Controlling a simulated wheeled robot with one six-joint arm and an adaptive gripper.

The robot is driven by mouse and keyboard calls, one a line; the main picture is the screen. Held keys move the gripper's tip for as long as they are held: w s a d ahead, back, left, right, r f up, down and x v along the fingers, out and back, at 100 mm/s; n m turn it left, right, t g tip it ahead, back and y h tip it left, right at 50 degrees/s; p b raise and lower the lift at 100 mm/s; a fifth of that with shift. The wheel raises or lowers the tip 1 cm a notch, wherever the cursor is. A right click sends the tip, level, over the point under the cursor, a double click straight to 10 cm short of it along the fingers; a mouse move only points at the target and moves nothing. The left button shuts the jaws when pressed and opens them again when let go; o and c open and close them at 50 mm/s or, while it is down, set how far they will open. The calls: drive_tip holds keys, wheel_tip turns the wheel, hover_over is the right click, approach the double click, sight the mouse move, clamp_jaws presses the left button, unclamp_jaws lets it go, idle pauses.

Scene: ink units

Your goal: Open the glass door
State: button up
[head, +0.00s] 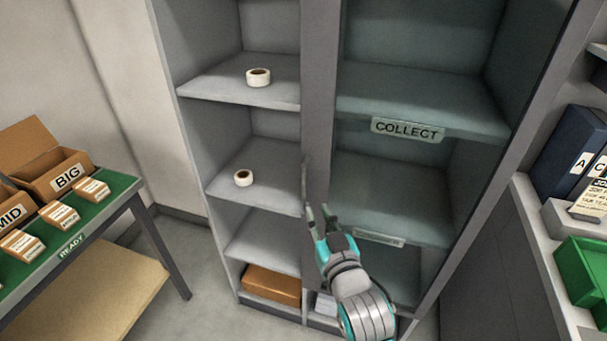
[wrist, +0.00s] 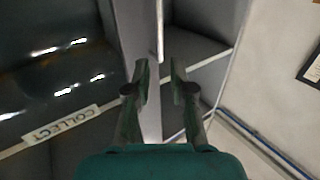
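The glass door (head: 400,165) covers the right half of the grey cabinet in the head view and looks closed, with shelves showing darkly through it. Its grey upright frame (head: 318,80) runs along its left side. A thin upright handle (head: 304,185) shows beside that frame, and in the wrist view the handle (wrist: 160,30) lies in line with the gap between my fingers. My gripper (head: 317,209) is in front of the frame, low by the handle. In the wrist view its two fingers (wrist: 160,68) are apart with nothing gripped between them.
The cabinet's left half is open, with tape rolls (head: 258,77) on shelves and a brown box (head: 271,286) low down. A green-topped table (head: 112,190) with boxes stands left. A counter (head: 545,255) with a green bin (head: 582,278) stands right. Floor is free between table and cabinet.

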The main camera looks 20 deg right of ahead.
sight(304, 176)
drive_tip(key=w, duration=0.4)
drive_tip(key=w+r, duration=0.1)
drive_tip(key=w, duration=0.3)
drive_tip(key=w+r, duration=0.1)
drive_tip(key=w, duration=0.3)
drive_tip(key=shift+w+d, duration=0.15)
drive_tip(key=shift+d, duration=0.05)
clamp_jaws()
